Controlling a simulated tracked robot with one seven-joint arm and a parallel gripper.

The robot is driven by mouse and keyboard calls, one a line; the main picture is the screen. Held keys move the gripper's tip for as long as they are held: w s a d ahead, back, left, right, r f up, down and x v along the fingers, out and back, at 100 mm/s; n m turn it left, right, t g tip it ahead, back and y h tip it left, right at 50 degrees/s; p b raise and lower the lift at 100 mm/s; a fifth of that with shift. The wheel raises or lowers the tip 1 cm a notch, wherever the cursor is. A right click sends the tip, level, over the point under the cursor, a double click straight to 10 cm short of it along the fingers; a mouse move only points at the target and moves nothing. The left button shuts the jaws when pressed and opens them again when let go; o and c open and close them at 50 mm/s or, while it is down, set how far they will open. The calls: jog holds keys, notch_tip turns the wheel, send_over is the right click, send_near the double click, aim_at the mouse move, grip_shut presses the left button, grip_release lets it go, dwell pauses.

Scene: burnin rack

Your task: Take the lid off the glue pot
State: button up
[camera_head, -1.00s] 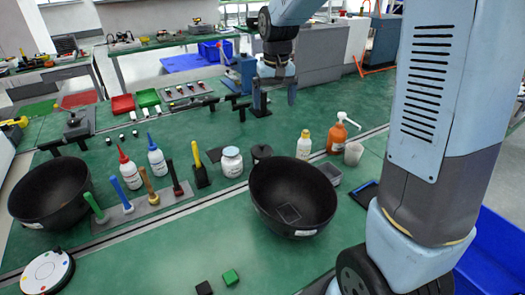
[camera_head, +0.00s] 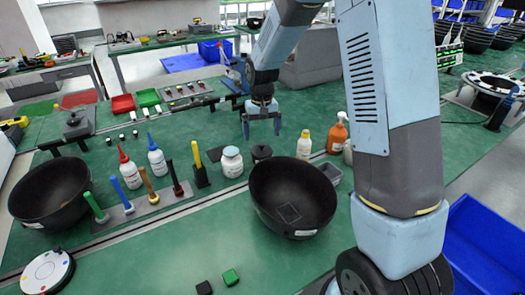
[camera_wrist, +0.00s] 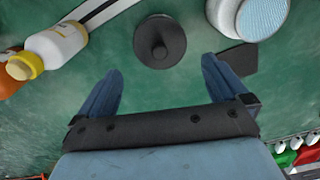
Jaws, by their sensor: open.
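The glue pot appears to be the small dark pot (camera_head: 262,153) behind the right-hand black bowl. In the wrist view its round dark lid (camera_wrist: 160,42) with a central knob is seen from above, and the lid hides the pot body. My gripper (camera_head: 262,125) is open and empty, pointing down above the bench behind the pot. In the wrist view the lid lies just beyond the gap between my fingertips (camera_wrist: 161,70), roughly centred. The fingers appear apart from it.
A white jar (camera_head: 231,162) stands close left of the pot. A yellow-capped bottle (camera_head: 304,145) and an orange pump bottle (camera_head: 337,134) stand to its right. A large black bowl (camera_head: 285,185) is in front. Green bench top behind the pot is mostly clear.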

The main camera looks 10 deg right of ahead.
aim_at(262, 145)
jog(key=shift+s+f, duration=0.2)
jog(key=shift+f, duration=1.25)
jog(key=shift+s+f, duration=0.15)
jog(key=shift+f, duration=1.25)
jog(key=c, duration=0.9)
